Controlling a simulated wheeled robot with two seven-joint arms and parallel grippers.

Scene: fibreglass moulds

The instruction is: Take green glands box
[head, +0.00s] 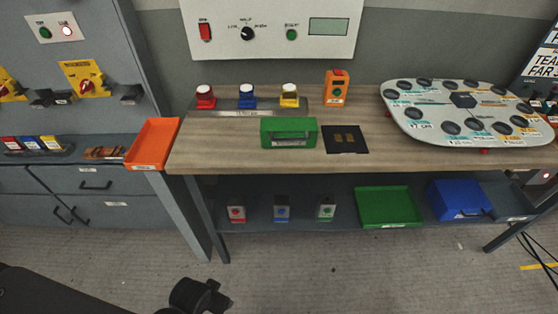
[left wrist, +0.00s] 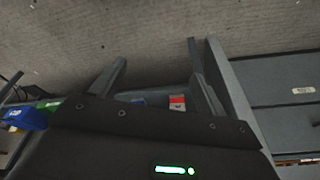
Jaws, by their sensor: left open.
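A green box (head: 289,132) with a pale label on its front stands on the wooden worktop (head: 225,155). A shallow green tray (head: 389,207) sits on the lower shelf; I cannot read the label of either. My left gripper (head: 210,297) is at the bottom of the head view, over the floor, in front of and well apart from the bench. In the left wrist view its two fingers (left wrist: 156,55) are spread with nothing between them. My right gripper is not in view.
An orange bin (head: 153,143) juts out left of the bench. A blue bin (head: 460,199) and several small switch boxes stand on the lower shelf. A black square plate (head: 346,139) lies right of the green box; a round-ended board (head: 465,113) stands farther right. The floor in front is clear.

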